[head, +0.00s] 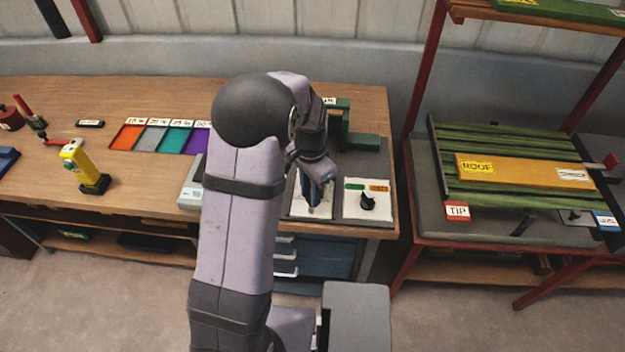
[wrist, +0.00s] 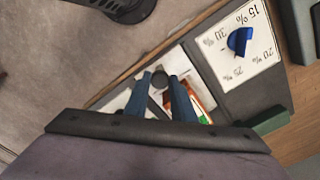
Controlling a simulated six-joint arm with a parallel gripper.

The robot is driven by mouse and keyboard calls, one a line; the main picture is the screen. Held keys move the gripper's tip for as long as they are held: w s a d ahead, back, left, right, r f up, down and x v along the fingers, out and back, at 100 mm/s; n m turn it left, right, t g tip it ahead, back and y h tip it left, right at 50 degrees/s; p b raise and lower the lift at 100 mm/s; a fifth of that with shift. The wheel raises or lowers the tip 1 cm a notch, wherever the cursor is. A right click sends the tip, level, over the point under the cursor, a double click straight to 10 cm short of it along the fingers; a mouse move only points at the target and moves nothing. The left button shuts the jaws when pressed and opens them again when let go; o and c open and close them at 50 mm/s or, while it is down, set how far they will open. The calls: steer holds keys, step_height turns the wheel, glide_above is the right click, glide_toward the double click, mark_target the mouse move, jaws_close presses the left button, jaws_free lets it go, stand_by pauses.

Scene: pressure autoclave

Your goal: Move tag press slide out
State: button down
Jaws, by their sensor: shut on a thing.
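My gripper (head: 313,205) is low over a white panel (head: 299,207) on the dark mat near the table's front edge. In the wrist view, the blue fingers of my gripper (wrist: 161,77) close on a small dark round knob (wrist: 158,79) over that panel. Green and orange markings (wrist: 186,98) show beside and behind the right finger. The knob is hidden in the head view. The panel's lettering is hidden, so I cannot read the slide's position. A green block-like fixture (head: 362,142) stands behind, and green also shows in the wrist view (wrist: 268,120).
A white panel with a black knob (head: 367,201) lies to the right. The wrist view shows a percent dial card with a blue pointer (wrist: 239,41). A yellow tool (head: 77,160) and coloured trays (head: 150,138) are farther left. A slatted rack (head: 520,165) stands right.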

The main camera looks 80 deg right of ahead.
steer(key=shift+a, duration=1.7)
steer(key=c, duration=1.5)
jaws_free()
steer(key=shift+a, duration=0.15)
steer(key=shift+r+b, duration=1)
steer(key=shift+r, duration=2.75)
